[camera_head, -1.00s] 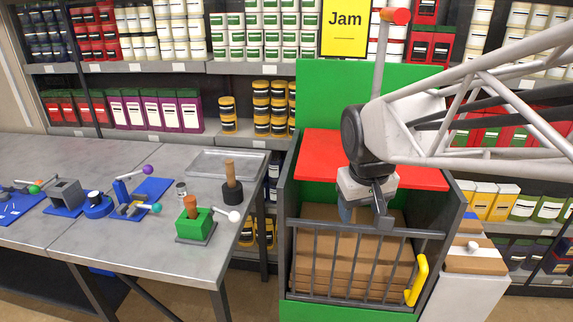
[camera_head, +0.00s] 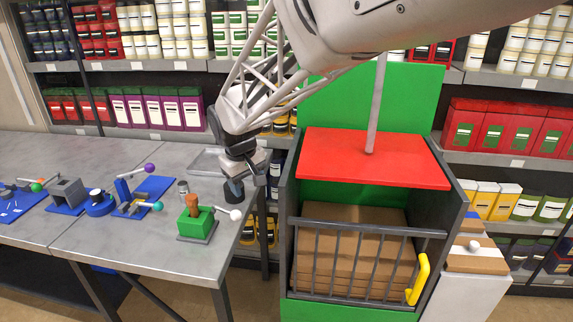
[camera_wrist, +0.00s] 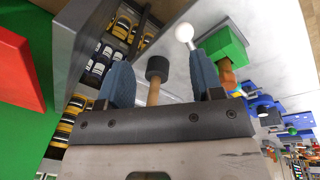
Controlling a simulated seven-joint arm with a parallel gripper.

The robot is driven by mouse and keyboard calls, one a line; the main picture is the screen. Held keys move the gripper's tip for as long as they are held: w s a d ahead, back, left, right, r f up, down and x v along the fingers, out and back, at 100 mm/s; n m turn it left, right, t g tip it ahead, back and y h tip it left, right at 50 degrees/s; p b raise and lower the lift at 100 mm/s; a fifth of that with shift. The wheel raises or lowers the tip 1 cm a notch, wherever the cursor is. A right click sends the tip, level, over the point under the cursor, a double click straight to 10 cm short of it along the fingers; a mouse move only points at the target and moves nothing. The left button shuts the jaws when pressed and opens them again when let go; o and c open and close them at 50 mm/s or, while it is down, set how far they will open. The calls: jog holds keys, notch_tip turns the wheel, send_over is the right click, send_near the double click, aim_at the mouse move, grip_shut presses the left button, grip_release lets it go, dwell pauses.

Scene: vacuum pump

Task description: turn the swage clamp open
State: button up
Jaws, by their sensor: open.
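Several lever devices stand on the grey table (camera_head: 150,245), and I cannot tell for certain which is the swage clamp. A green block (camera_head: 197,222) with a brown-orange top has a lever ending in a white ball (camera_head: 235,214). Blue devices to its left have a purple-ball lever (camera_head: 150,168) and a teal-ball lever (camera_head: 157,206). My gripper (camera_head: 262,182) is open above the table's right end, right of the green block. In the wrist view, the white ball (camera_wrist: 184,32) and green block (camera_wrist: 222,46) show beyond my open fingers (camera_wrist: 159,72), apart from them.
A black-headed piece (camera_head: 233,191) with a wooden handle stands near my gripper, partly hidden by it. A metal tray (camera_head: 207,160) lies behind. The green-and-red bin with a grey rail (camera_head: 365,228) stands to the right. Shelves of goods line the back.

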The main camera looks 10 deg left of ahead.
jog(key=n, duration=0.2)
send_over(234, 211)
jog(key=s, duration=0.2)
jog(key=f, duration=0.3)
jog(key=shift+w+f+h, duration=0.25)
jog(key=shift+f+h, duration=0.05)
jog(key=shift+f, duration=0.1)
jog(key=shift+a+f, duration=0.35)
jog(key=shift+f, duration=0.1)
jog(key=shift+w+d+f, duration=0.15)
jog(key=shift+w+f, duration=0.1)
jog(key=shift+f, duration=1.05)
jog(key=shift+w+d+f, duration=0.15)
jog(key=shift+w+f, duration=0.05)
jog(key=shift+f, duration=1.05)
jog(key=shift+w+d+f, duration=0.15)
jog(key=shift+w+f, duration=0.1)
jog(key=shift+f, duration=1.05)
jog(key=shift+c, duration=0.3)
grip_shut()
